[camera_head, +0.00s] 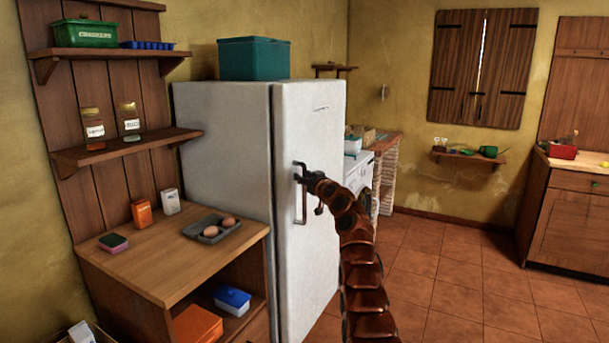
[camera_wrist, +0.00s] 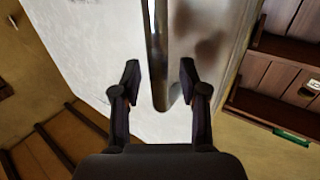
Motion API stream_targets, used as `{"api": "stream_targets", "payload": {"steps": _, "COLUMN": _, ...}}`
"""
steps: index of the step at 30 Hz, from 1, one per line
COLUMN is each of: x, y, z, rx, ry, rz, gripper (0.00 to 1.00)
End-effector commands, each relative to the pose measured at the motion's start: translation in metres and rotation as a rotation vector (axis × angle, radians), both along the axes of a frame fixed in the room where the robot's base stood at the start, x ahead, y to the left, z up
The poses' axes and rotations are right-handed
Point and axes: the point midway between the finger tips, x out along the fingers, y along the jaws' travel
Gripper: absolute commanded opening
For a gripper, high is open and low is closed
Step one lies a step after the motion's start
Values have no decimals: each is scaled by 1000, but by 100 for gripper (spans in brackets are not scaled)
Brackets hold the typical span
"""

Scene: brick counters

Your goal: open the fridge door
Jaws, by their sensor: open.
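The white fridge (camera_head: 240,140) stands against the left wall in the head view, with its door (camera_head: 312,220) facing right and flush with the body. A vertical dark metal handle (camera_head: 302,205) is on the door's left side. My gripper (camera_head: 299,176) is at the upper part of the handle. In the wrist view the fridge (camera_wrist: 95,50) fills the top middle, and the handle (camera_wrist: 158,60) runs down between the two fingers of my open gripper (camera_wrist: 160,80). Gaps show on both sides of the handle there.
A wooden shelf unit (camera_head: 165,262) with an egg tray (camera_head: 212,229) stands left of the fridge. A teal box (camera_head: 254,58) sits on top of the fridge. The tiled floor (camera_head: 450,265) on the right is clear.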

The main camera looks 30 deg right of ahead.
Motion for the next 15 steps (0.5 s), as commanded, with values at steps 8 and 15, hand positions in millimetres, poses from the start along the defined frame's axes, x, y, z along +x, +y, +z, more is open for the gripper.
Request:
{"api": "stream_targets", "payload": {"steps": 8, "x": 5, "y": -1, "z": 1, "rx": 0, "ry": -1, "rz": -4, "gripper": 43}}
{"api": "stream_targets", "payload": {"steps": 15, "x": 6, "y": -1, "z": 1, "rx": 1, "ry": -1, "rz": -5, "gripper": 43}}
